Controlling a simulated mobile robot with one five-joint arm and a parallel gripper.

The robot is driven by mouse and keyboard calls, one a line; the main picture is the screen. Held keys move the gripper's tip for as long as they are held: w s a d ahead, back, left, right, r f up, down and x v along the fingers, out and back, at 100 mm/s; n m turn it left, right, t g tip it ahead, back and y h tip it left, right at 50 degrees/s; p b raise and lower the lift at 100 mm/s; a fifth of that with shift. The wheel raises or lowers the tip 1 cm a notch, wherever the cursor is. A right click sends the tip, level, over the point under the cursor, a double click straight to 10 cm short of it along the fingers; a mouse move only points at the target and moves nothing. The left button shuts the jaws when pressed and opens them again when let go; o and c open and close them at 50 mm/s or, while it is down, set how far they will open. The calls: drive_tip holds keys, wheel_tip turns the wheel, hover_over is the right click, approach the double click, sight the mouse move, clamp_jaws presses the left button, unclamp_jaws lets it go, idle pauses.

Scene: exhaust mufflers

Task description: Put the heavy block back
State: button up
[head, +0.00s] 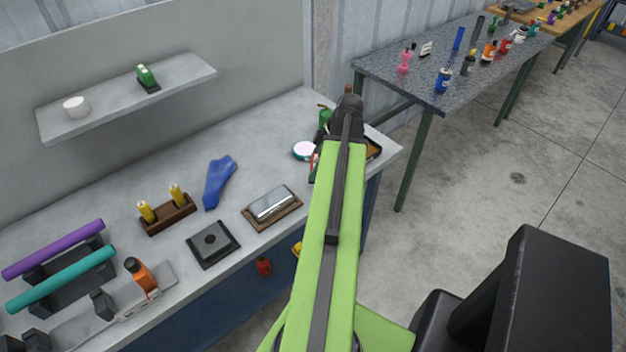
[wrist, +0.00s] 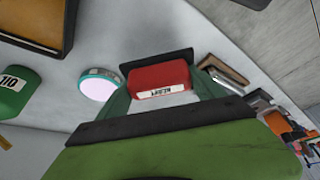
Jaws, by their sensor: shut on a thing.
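A red block with a white label (wrist: 160,78) sits between the fingers of my gripper (wrist: 160,88) in the wrist view. My gripper is shut on it, and a dark plate-like edge shows just behind it. The label's lettering is too small to read surely. In the head view my own arm hides most of the gripper and the block, at the right end of the grey bench (head: 265,130).
A white-topped teal round tin (head: 304,151) and a green can (head: 324,116) stand close to my gripper. A blue cloth (head: 218,182), a holder with yellow pieces (head: 168,214) and purple and teal tubes (head: 55,248) lie further left. Bare bench shows behind them.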

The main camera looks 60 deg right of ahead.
drive_tip(key=shift+w+a+f, duration=0.15)
drive_tip(key=shift+w+f, duration=0.05)
drive_tip(key=shift+w, duration=0.2)
wheel_tip(320, 180, down, 4)
drive_tip(key=b, duration=0.4)
drive_tip(key=shift+f, duration=0.2)
drive_tip(key=shift+r, duration=0.2)
drive_tip(key=shift+f, duration=0.15)
drive_tip(key=o, duration=1.3)
